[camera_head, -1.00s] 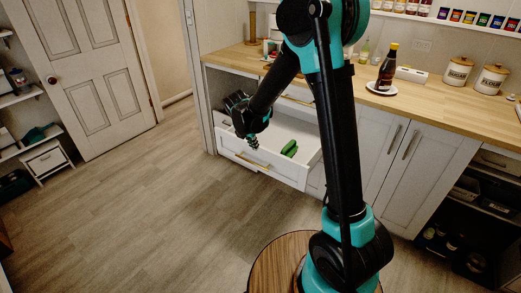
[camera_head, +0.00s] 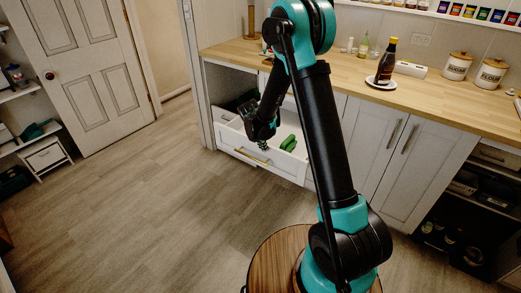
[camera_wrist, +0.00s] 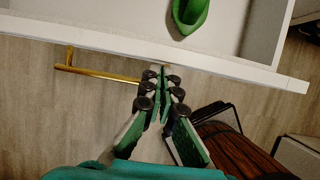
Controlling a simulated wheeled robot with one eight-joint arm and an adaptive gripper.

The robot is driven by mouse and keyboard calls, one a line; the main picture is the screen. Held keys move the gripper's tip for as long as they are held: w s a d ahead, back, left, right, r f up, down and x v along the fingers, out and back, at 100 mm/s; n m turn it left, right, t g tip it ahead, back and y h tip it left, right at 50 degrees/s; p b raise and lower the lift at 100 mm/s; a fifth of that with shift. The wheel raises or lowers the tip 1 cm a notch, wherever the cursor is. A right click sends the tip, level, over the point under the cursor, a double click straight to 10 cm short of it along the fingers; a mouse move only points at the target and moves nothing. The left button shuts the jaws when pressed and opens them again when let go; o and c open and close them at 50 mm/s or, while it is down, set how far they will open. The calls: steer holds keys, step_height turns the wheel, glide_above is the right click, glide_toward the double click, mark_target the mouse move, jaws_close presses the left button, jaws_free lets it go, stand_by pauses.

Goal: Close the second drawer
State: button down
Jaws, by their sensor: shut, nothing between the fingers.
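The pulled-out white drawer (camera_head: 239,155) juts from the cabinet under the counter, with a brass handle (camera_head: 252,156) on its front. A green object (camera_head: 289,143) lies inside it and also shows in the wrist view (camera_wrist: 189,14). My gripper (camera_head: 264,147) is at the drawer front, right of the handle. In the wrist view my gripper (camera_wrist: 164,70) is shut and empty, its tips at the top edge of the drawer front (camera_wrist: 200,60). The brass handle (camera_wrist: 88,70) is left of the fingers. I cannot tell whether the tips touch the front.
A wooden counter (camera_head: 440,92) runs above, bearing a dark bottle (camera_head: 387,62) on a plate and two white canisters (camera_head: 491,72). Closed cabinet doors (camera_head: 391,155) stand right of the drawer. The floor (camera_head: 140,205) at left is clear.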

steer(key=shift+w+d, duration=0.1)
steer(key=shift+w, duration=0.05)
steer(key=w+d, duration=0.9)
steer(key=w, duration=0.4)
steer(key=w+d, duration=1)
steer(key=w, duration=0.3)
steer(key=shift+w+d, duration=0.25)
steer(key=shift+w, duration=0.1)
